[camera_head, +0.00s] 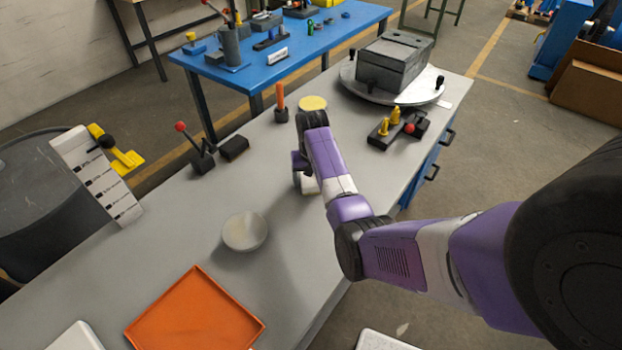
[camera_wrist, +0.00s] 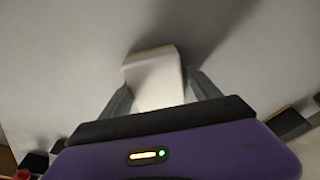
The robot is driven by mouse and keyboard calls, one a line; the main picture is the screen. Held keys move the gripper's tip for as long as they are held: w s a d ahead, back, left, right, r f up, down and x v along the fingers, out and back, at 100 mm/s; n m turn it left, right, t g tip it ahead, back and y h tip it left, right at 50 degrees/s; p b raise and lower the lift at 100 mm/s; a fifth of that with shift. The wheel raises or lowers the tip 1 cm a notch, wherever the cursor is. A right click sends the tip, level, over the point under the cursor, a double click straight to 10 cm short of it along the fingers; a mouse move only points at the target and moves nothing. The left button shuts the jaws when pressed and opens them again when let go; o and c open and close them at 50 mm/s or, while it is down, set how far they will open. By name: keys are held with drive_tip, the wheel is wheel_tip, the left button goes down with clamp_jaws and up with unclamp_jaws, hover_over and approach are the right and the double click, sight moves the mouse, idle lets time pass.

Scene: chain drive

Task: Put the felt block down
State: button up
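The felt block (camera_wrist: 156,80) is a pale, cream-white block. In the wrist view it sits between the two grey fingers of my gripper (camera_wrist: 160,92), which touch its sides. In the head view my gripper (camera_head: 305,178) points down at the grey workbench (camera_head: 165,240), and a pale bit of the block (camera_head: 310,186) shows below it. A shadow spreads from the block in the wrist view. I cannot tell whether its underside touches the bench top.
An orange tray (camera_head: 195,315) and a pale round dish (camera_head: 245,232) are nearer on the bench. A black block (camera_head: 233,148), a red-knobbed lever (camera_head: 196,150), an orange peg (camera_head: 281,100) and a yellow disc (camera_head: 313,103) stand farther back. A grey box (camera_head: 392,65) is on a turntable.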

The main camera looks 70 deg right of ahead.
sight(312, 181)
drive_tip(key=shift+s+f, duration=0.55)
drive_tip(key=shift+f, duration=0.25)
drive_tip(key=shift+d+r, duration=0.1)
drive_tip(key=shift+r, duration=0.05)
drive_tip(key=shift+d+r, duration=0.1)
drive_tip(key=shift+r, duration=0.55)
wheel_tip(312, 181, up, 12)
drive_tip(key=a, duration=0.1)
drive_tip(key=shift+s+a, duration=0.15)
drive_tip(key=shift+a, duration=0.2)
